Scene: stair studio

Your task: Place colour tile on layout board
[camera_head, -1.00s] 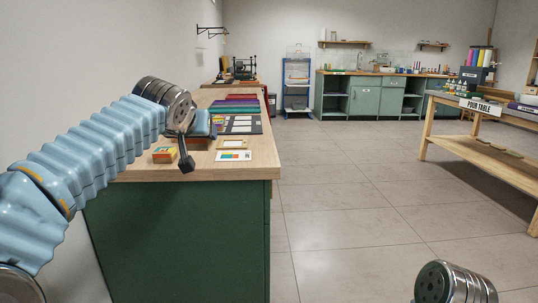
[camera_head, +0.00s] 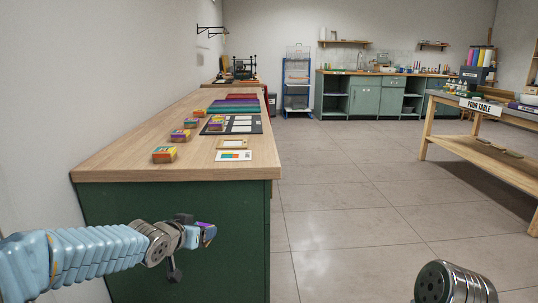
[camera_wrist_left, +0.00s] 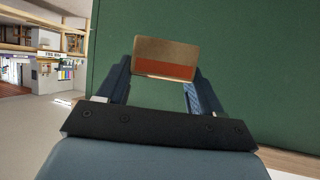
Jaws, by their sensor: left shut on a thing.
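My left gripper (camera_head: 190,236) is low in front of the green cabinet front, below the worktop edge. It is shut on a colour tile (camera_head: 209,233) with a purple and yellow face. In the left wrist view the tile (camera_wrist_left: 165,60) shows a tan and red-orange side between the fingertips. The black layout board (camera_head: 256,127) with white cells lies on the wooden worktop. A colour tile (camera_head: 215,124) sits at its left side. Other colour tiles stand left of the board: a near one (camera_head: 164,155), a middle one (camera_head: 180,136) and a far one (camera_head: 199,113). My right gripper is out of view.
The wooden worktop (camera_head: 120,160) has bare room at its left. A framed tan card (camera_head: 233,144) and a white colour card (camera_head: 234,157) lie near its front edge. Coloured sheets (camera_head: 235,106) lie behind the board. A pour table (camera_head: 480,105) stands at right; floor between is clear.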

